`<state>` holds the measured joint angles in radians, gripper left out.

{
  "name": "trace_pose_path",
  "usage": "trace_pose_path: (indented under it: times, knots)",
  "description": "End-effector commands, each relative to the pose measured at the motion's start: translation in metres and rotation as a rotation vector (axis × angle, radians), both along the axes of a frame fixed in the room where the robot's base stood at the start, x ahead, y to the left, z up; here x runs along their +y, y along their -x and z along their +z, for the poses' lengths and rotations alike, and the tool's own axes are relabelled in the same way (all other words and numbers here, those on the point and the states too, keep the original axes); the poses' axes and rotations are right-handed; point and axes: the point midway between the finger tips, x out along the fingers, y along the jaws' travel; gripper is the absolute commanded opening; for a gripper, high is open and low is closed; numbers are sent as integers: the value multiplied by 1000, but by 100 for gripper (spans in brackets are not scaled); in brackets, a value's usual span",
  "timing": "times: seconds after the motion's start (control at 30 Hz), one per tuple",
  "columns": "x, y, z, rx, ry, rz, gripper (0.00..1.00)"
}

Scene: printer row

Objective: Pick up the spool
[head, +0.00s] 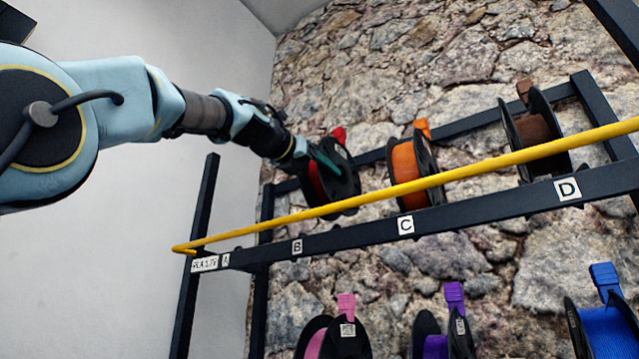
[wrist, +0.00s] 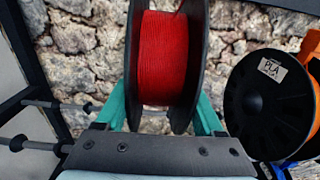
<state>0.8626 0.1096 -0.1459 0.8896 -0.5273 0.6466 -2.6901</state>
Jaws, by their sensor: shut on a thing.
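The spool with red filament (wrist: 163,60) and black flanges is upright between my gripper's teal fingers in the wrist view. In the head view the same black-flanged spool (head: 346,186), with a red clip on top, is at the upper shelf above and a little right of label B. My gripper (head: 322,162) reaches it from the upper left and is shut on it. In the wrist view the fingers (wrist: 163,112) press on the outer sides of both flanges. I cannot tell whether the spool still touches its supports, as the yellow bar and rail partly cover that area.
An orange spool (head: 405,165) stands close to the right, and a brown spool (head: 535,132) further right. A yellow bar (head: 460,174) runs along the front of the labelled rail (head: 350,230). Pink, purple and blue spools (head: 607,325) sit below. The place above label A is empty.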

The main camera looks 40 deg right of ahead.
Motion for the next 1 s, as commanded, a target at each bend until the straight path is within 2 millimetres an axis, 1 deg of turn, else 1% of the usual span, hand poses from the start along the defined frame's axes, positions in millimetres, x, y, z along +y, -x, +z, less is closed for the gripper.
trace_pose_path:
  times: [0.03, 0.1, 0.37, 0.47, 0.57, 0.8, 0.9, 1.0]
  knots:
    - [1, 0, 6, -3, 5, 1, 0]
    - [1, 0, 9, -2, 5, 2, 0]
    - [37, 9, 5, -3, 5, 6, 0]
    - [55, 14, 5, -5, 6, 5, 0]
    - [77, 20, 4, -4, 7, 6, 0]
    - [137, 36, 4, -5, 6, 6, 0]
    - [157, 41, 5, -3, 5, 5, 0]
    - [172, 45, 6, -3, 4, 4, 0]
